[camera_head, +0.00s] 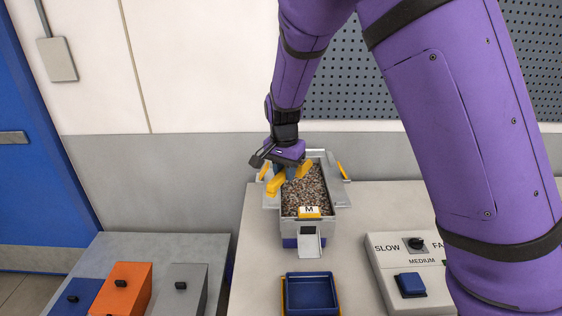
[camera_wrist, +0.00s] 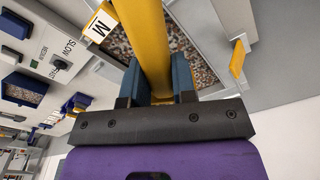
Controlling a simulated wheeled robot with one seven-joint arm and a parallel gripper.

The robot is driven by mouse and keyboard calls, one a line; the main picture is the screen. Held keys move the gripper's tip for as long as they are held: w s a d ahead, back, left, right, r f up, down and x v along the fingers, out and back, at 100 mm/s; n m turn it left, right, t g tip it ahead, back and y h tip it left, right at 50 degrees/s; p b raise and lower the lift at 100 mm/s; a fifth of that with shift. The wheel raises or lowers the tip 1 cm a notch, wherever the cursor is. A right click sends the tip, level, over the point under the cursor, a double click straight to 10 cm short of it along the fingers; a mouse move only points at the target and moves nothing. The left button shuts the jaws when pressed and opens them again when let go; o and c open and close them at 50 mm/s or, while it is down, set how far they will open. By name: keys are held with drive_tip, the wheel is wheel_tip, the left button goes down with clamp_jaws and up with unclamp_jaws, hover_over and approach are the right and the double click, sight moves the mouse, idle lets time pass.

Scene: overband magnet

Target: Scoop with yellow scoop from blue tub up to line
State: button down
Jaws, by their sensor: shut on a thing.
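My gripper (camera_wrist: 158,88) is shut on a long yellow piece, which I take to be the yellow scoop (camera_wrist: 148,45). In the head view the yellow scoop (camera_head: 276,185) shows at my gripper (camera_head: 291,173), over the left part of a metal trough. The scoop's bowl and any line on it cannot be made out, nor whether it touches the grains. A blue tub (camera_wrist: 22,90) with brown grains in it shows at the left of the wrist view. In the head view I cannot pick out that tub; my arm covers much of the right.
The metal trough (camera_head: 342,205) holds brown grains and bears an M label (camera_head: 309,211). A blue tray (camera_head: 312,293) sits in front. A speed panel (camera_head: 425,250) with a knob and blue button is at right. Blue, orange (camera_head: 122,288) and grey boxes stand at left.

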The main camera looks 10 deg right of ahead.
drive_tip(key=shift+w+f, duration=0.1)
drive_tip(key=shift+w, duration=0.05)
drive_tip(key=shift+w+d+f, duration=0.15)
drive_tip(key=shift+f, duration=0.55)
drive_tip(key=shift+w+d+f, duration=0.1)
drive_tip(key=shift+f, duration=0.6)
drive_tip(key=shift+w+d+f, duration=0.15)
drive_tip(key=shift+f, duration=0.55)
drive_tip(key=shift+w+d+r+g+y, duration=0.25)
drive_tip(key=shift+r+g+y, duration=0.4)
drive_tip(key=shift+g+y, duration=0.05)
drive_tip(key=shift+r, duration=0.25)
drive_tip(key=shift+g, duration=0.3)
drive_tip(key=shift+w+d+r+g+y, duration=0.3)
drive_tip(key=shift+w+r+g+y, duration=0.1)
drive_tip(key=shift+r+g+y, duration=0.3)
